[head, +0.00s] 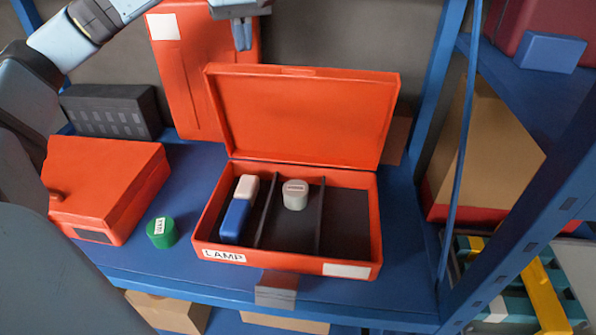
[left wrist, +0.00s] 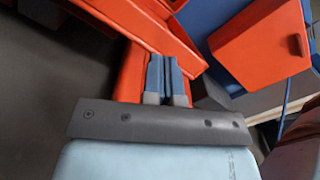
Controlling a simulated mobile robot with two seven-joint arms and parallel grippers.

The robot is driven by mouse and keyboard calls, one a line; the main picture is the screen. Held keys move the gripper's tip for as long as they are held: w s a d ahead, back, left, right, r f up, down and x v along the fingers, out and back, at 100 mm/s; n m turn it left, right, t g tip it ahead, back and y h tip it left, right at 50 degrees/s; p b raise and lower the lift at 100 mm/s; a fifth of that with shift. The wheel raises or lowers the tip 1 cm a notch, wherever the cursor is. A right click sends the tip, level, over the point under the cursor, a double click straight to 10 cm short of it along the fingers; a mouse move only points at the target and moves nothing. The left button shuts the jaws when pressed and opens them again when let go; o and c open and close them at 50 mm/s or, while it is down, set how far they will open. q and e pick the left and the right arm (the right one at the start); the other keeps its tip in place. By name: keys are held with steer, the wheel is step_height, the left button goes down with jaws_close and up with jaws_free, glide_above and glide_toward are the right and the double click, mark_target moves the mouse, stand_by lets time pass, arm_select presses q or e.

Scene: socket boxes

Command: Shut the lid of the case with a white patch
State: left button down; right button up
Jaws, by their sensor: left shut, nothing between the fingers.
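An orange case (head: 330,264) stands on the blue shelf with its lid (head: 305,115) raised, leaning slightly back. Its front wall has a "LAMP" label on the left and a white patch (head: 347,270) on the right. Dark dividers split its inside into three compartments. The left one holds a white block (head: 246,188) and a blue block (head: 235,220); the middle one holds a pale round piece (head: 295,195). My left gripper (head: 242,48) is shut and empty, above and behind the lid's top edge. Its fingers also show in the left wrist view (left wrist: 167,80), over orange surfaces.
A closed orange case (head: 110,185) with a dark patch and a green cylinder (head: 161,232) are at left. Another orange case (head: 185,75) with a white patch stands upright behind. A dark box (head: 110,108) is at back left. A blue post (head: 440,90) rises at right.

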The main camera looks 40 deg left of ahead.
arm_select(q)
steer(key=shift+w+a+p, duration=0.2)
steer(key=shift+w+a, duration=0.1)
steer(key=shift+w, duration=0.25)
steer(key=shift+w+a+p, duration=0.15)
steer(key=shift+w+a, duration=0.15)
steer(key=shift+w, duration=0.2)
steer(key=f+b, duration=0.1)
steer(key=f, duration=0.1)
steer(key=f+b, duration=0.2)
steer(key=f, duration=0.1)
steer(key=w+f+b, duration=0.1)
steer(key=f+b, duration=0.1)
steer(key=shift+w+a+f, duration=0.1)
steer(key=shift+a+f, duration=0.2)
steer(key=shift+f, duration=0.05)
steer(key=shift+s+d+f+b, duration=0.9)
steer(key=shift+s+d+b, duration=0.45)
steer(key=shift+s, duration=1.2)
step_height(320, 180, up, 6)
steer(key=p, duration=0.6)
